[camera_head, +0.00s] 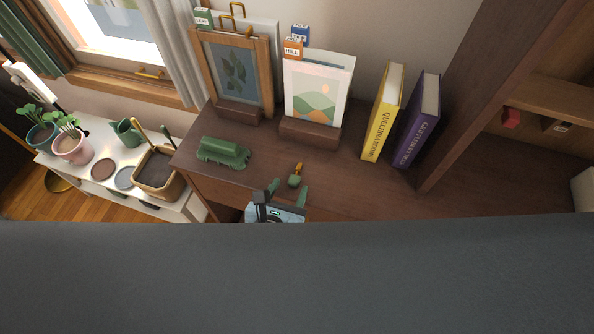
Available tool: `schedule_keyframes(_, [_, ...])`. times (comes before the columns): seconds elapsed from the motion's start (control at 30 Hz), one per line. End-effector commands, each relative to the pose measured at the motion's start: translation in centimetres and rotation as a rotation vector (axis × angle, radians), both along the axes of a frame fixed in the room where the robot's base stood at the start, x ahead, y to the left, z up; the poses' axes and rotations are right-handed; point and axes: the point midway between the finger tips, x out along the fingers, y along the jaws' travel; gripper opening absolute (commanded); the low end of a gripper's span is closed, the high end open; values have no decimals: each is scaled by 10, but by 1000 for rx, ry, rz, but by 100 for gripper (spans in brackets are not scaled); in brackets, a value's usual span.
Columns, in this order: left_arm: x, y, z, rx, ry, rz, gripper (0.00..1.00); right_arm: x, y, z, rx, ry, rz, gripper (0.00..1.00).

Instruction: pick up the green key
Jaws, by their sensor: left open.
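A small green item with an orange-yellow end, which looks like the green key (294,181), lies on the dark brown wooden top (340,185). My left gripper (290,185) is open, with its two green fingers pointing away from me. The near end of the key lies at the gap between the fingertips, with one finger to its left and one to its right. I cannot tell whether either finger touches it. The rest of my left arm is hidden behind a dark grey surface. My right gripper is not in view.
A green object with a base (222,152) stands left of the key. Framed pictures (232,75) (317,98) stand behind it. A yellow book (383,112) and a purple book (417,122) stand to the right. A dark grey surface (300,280) fills the bottom.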

Motion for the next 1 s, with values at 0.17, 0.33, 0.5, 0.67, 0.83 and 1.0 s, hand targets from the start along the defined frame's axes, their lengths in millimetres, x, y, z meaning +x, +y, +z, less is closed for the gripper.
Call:
schedule_keyframes(0.17, [18,-7,-7,2,-3,0,49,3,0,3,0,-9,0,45])
schedule_keyframes(0.33, [24,-9,-10,0,0,-1,49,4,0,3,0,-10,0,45])
schedule_keyframes(0.5, [23,-9,-10,-1,1,-1,49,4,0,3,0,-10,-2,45])
schedule_keyframes(0.67, [23,-9,-10,0,0,0,31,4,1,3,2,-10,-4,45])
schedule_keyframes(0.83, [23,-9,-10,0,0,0,8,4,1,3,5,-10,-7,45])
schedule_keyframes(1.0, [23,-9,-10,0,0,0,1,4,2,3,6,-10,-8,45])
